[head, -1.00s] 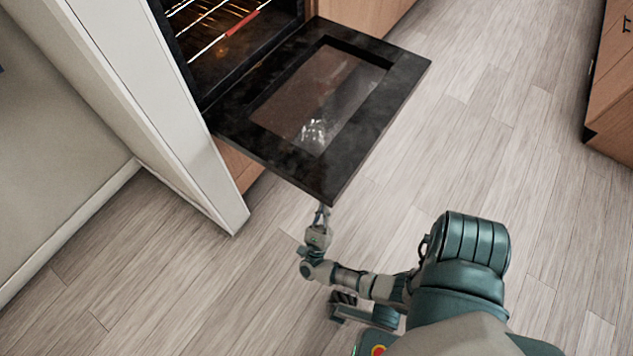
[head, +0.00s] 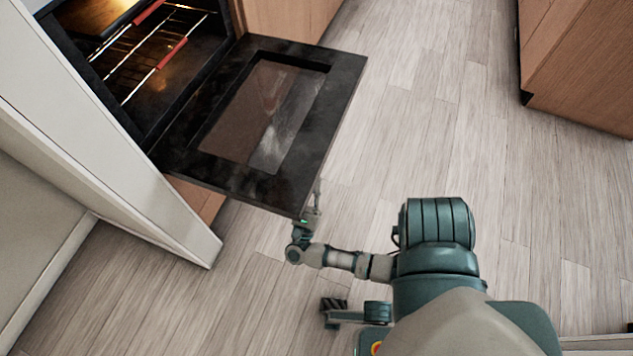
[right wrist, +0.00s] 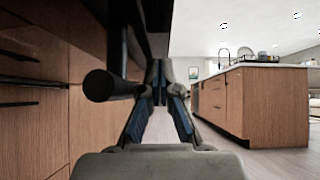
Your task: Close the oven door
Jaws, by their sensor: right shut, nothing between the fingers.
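The oven door (head: 225,175) is a black panel with a glass window, swung down open in front of the lit oven (head: 150,60). My right gripper (head: 317,186) is shut and empty beside the door's near outer corner in the head view. In the right wrist view the fingers (right wrist: 158,78) meet at their tips. A dark round bar end, apparently the door handle (right wrist: 98,85), is just left of them, and the dark door underside (right wrist: 150,15) is above. I cannot tell whether the fingers touch the door. My left gripper is not in view.
A pale wall panel (head: 110,170) stands left of the oven. Wooden drawers (right wrist: 30,100) line the left in the right wrist view. The wooden island (right wrist: 265,105) stands to the right. The floor (head: 420,110) between is clear.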

